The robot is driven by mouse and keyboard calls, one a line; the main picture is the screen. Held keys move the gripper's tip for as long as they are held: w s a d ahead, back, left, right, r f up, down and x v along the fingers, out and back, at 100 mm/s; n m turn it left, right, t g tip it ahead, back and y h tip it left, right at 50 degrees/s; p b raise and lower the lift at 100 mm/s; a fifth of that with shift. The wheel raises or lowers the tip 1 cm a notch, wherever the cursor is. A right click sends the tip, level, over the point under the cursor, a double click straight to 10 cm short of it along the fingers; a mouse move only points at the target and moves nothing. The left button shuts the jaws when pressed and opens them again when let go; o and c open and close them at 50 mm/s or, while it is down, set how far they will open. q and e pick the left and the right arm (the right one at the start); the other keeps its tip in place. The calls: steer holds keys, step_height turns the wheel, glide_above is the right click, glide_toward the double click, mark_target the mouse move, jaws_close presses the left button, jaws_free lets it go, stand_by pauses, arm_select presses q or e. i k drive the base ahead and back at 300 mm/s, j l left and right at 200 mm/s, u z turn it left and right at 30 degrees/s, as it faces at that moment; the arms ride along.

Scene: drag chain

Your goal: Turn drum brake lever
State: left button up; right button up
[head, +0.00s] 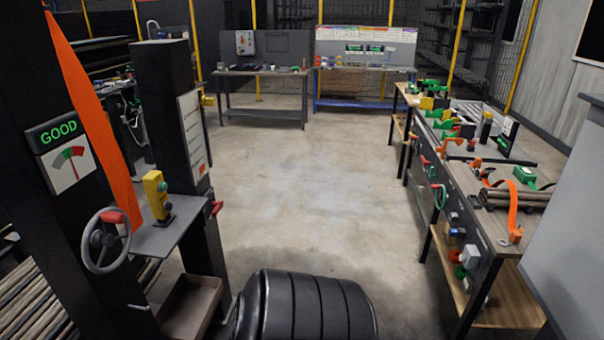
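I cannot tell for certain which part is the drum brake lever. A grey handwheel (104,243) with a red grip sits on the dark stand at the left. A small red handle (216,208) sticks out of the right side of the dark post. Red and green handles (438,195) line the front of the long workbench (462,190) at the right. Neither of my grippers is in view.
A yellow control box (157,195) stands on a grey shelf (165,235) by the handwheel. A GOOD gauge (65,150) is above it. An open bin (190,308) is below. Tables (262,72) stand at the back. The concrete floor (310,170) between is clear.

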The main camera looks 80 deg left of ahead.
mark_target(218, 205)
steer(key=u, duration=3.35)
steer(key=i+l, duration=0.35)
steer(key=i, duration=0.2)
steer(key=i+l, duration=0.35)
steer(key=i, duration=0.15)
